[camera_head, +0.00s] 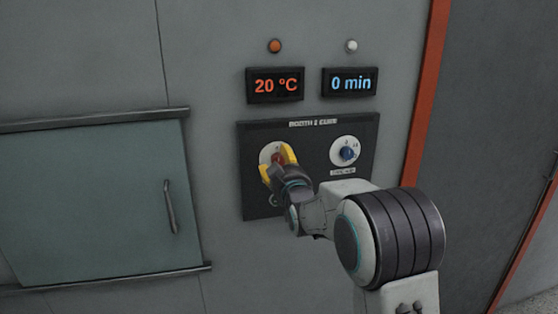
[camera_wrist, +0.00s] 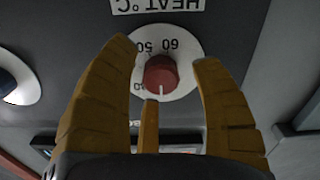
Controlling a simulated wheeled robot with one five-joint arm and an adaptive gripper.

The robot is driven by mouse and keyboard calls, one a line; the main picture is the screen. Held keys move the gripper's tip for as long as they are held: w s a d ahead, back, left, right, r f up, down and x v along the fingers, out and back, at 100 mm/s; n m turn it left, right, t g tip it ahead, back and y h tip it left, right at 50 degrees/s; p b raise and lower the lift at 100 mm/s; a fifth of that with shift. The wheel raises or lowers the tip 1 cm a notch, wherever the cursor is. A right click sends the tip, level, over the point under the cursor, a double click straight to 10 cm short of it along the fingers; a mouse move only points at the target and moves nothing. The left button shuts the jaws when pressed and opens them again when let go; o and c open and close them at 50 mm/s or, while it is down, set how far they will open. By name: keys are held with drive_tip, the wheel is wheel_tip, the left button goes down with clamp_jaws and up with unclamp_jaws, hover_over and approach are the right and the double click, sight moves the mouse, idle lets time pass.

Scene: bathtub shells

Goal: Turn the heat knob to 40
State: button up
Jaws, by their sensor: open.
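The heat knob is a red knob (camera_head: 278,159) on a white round dial at the left of the dark control panel (camera_head: 310,133). In the wrist view the red knob (camera_wrist: 160,76) sits between my spread yellow fingers, with its white mark pointing down in that picture. The dial (camera_wrist: 178,45) shows 50 and 60 upside down, under a HEAT °C label; other numbers are partly hidden. My gripper (camera_head: 278,165) is open around the knob; I cannot tell whether any finger touches it. The heat display (camera_head: 275,85) reads 20 °C.
An orange lamp (camera_head: 275,46) and a white lamp (camera_head: 351,46) are above. A handled hatch (camera_head: 100,195) is at the left.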

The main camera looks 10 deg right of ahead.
drive_tip(key=shift+w, duration=0.3)
drive_tip(key=shift+c, duration=0.2)
drive_tip(key=shift+f, duration=0.1)
clamp_jaws()
idle(0.3)
